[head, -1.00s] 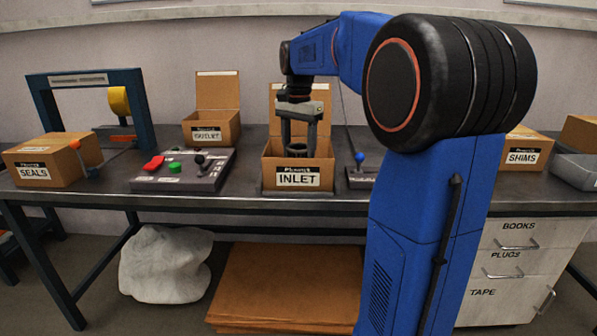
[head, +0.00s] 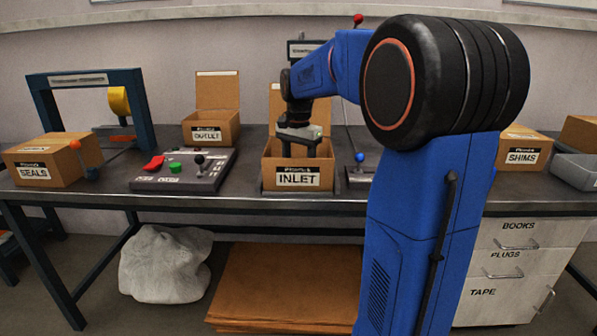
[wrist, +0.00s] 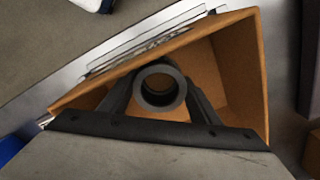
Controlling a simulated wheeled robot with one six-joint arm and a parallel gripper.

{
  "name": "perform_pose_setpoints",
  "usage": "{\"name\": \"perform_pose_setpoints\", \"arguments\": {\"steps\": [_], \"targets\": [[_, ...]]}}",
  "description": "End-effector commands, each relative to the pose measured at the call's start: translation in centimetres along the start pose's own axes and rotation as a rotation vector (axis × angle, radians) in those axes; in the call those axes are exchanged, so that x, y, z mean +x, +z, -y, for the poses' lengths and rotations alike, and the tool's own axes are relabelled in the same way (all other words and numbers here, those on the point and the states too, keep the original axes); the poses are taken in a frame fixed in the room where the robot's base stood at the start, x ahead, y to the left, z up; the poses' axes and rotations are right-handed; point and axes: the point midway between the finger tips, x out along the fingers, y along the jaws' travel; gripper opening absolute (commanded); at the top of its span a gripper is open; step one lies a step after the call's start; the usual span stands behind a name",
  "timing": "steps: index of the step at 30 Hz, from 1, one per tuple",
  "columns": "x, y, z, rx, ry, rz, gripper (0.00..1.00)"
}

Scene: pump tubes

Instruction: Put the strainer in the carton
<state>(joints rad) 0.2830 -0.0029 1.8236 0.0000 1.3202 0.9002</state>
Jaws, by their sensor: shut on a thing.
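The strainer (wrist: 160,86) shows in the wrist view as a dark round ring with an open middle. My gripper (wrist: 161,92) is shut on it, one dark finger on each side. In the head view my gripper (head: 299,151) points down into the open INLET carton (head: 270,172); its fingertips and the strainer are hidden behind the front wall. In the wrist view the brown carton wall (wrist: 238,65) surrounds the strainer on the far and right sides. I cannot tell whether the strainer touches the carton floor.
An open OUTLET carton (head: 222,127) stands behind to the left. A control box (head: 205,178) with coloured knobs is left of the INLET carton, a blue-knobbed lever (head: 360,158) right of it. SEALS (head: 58,157) and SHIMS (head: 520,142) boxes stand farther out.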

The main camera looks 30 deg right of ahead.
Motion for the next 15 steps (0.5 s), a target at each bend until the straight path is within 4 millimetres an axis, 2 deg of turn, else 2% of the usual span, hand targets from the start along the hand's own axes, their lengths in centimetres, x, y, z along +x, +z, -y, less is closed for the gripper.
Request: {"name": "perform_pose_setpoints", "arguments": {"steps": [1, 3, 15], "targets": [[0.11, 0.00, 0.00, 0.000, 0.000, 0.000, 0.59], [0.07, 0.00, 0.00, 0.000, 0.000, 0.000, 0.75], [-0.44, 0.00, -0.01, 0.000, 0.000, 0.000, 0.75]]}}
